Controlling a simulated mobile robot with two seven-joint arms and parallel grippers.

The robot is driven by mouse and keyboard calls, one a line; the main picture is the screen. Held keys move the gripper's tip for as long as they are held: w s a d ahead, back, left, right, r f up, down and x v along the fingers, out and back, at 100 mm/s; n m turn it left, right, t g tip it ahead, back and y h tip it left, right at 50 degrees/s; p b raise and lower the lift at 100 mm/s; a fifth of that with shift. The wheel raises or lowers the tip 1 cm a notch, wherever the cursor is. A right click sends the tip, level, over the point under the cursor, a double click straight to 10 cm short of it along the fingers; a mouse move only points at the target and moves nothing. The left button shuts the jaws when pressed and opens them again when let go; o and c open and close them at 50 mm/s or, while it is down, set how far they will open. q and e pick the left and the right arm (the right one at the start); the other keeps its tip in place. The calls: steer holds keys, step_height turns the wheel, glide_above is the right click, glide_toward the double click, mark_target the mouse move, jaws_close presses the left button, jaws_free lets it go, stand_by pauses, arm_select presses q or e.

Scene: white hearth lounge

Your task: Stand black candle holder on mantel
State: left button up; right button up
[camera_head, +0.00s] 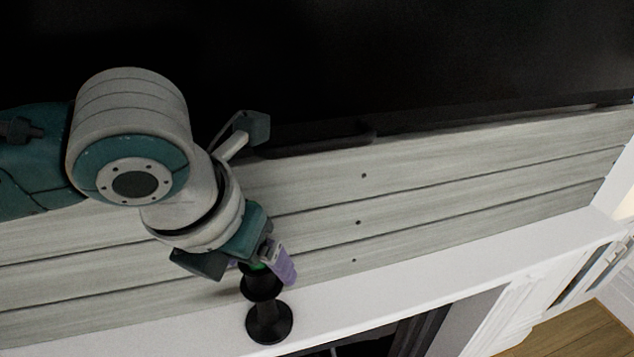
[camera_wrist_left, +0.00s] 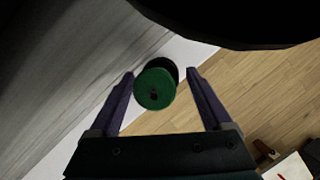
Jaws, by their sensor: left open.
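The black candle holder (camera_head: 268,323) stands upright on the white mantel (camera_head: 420,276), with its round base on the mantel top. Its upper end is partly hidden by my left gripper (camera_head: 269,262). A green round top shows on the candle holder (camera_wrist_left: 155,89) in the left wrist view. There my left gripper (camera_wrist_left: 161,74) is open, with one purple finger on each side of the top and gaps between. The mantel also shows as a white strip in the left wrist view (camera_wrist_left: 90,122). My right gripper is in neither view.
A large dark screen (camera_head: 450,60) hangs above the mantel, close to my left wrist. Behind the mantel is a grey plank wall (camera_head: 430,190). The mantel top to the right is clear. A wooden floor (camera_wrist_left: 265,85) lies below.

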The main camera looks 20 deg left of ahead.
arm_select(q)
steer(key=shift+r, duration=0.15)
steer(key=v, duration=1.1)
steer(key=s+d+f+n+h, duration=0.1)
steer(key=s+d+f+n, duration=0.15)
steer(key=n, duration=0.65)
steer(key=s+d+f+n+h, duration=0.1)
steer(key=s+d+n, duration=0.15)
steer(key=n, duration=0.65)
steer(key=s+a+f+n+g+y, duration=0.1)
steer(key=s+a+f+n, duration=0.4)
steer(key=n, duration=1.1)
steer(key=s+a+y, duration=0.1)
steer(key=s+a, duration=0.1)
steer(key=s, duration=0.1)
steer(key=shift+a+f, duration=0.15)
steer(key=shift+a, duration=0.05)
steer(key=shift+s, duration=0.1)
